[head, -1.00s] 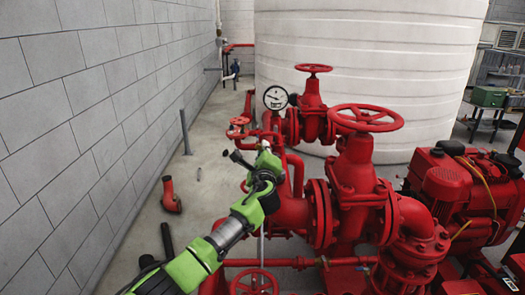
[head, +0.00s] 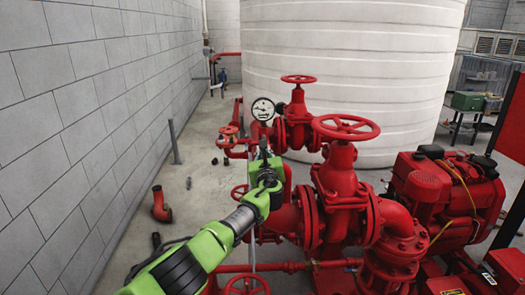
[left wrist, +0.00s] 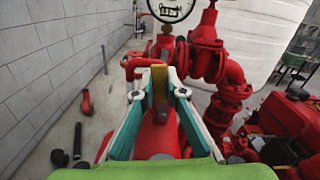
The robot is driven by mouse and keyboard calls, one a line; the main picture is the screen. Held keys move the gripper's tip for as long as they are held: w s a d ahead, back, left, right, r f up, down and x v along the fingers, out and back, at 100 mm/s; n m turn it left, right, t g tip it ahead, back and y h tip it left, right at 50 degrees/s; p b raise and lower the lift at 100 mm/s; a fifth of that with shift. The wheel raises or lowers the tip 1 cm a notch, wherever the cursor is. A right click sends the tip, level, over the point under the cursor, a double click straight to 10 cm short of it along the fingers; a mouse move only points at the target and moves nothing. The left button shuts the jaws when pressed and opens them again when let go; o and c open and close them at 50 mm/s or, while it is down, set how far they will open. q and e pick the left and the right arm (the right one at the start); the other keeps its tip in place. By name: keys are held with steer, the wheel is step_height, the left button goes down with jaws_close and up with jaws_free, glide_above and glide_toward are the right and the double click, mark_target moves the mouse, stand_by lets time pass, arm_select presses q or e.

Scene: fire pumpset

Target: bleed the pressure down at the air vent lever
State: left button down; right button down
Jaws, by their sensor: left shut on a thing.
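A yellow lever (left wrist: 159,80), which looks like the air vent lever, stands upright between the fingertips of my left gripper (left wrist: 159,92) in the left wrist view. The fingers lie on both sides of it, and the gripper is shut on it. In the head view my left gripper (head: 264,157) is in front of the red pipework, below the gauge, and hides the lever's base. The round white pressure gauge (head: 263,109) stands just beyond; its dial is too small to read. The gauge (left wrist: 172,6) is cut off at the top of the wrist view. My right gripper is not visible.
Red valves with handwheels (head: 346,127) stand close on the right, with a red engine (head: 445,190) beyond. A white tank (head: 350,60) fills the back. A grey block wall (head: 80,110) is on the left. A loose red elbow (head: 161,205) lies on the floor between.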

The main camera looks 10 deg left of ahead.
arm_select(q)
steer(key=shift+w+d+r+m, duration=0.1)
steer(key=shift+d+r+m, duration=0.25)
steer(key=shift+r+m, duration=0.05)
stand_by(0.4)
steer(key=c, duration=2)
jaws_free()
steer(key=shift+d+f, duration=0.1)
steer(key=shift+f, duration=0.1)
steer(key=shift+v, duration=6)
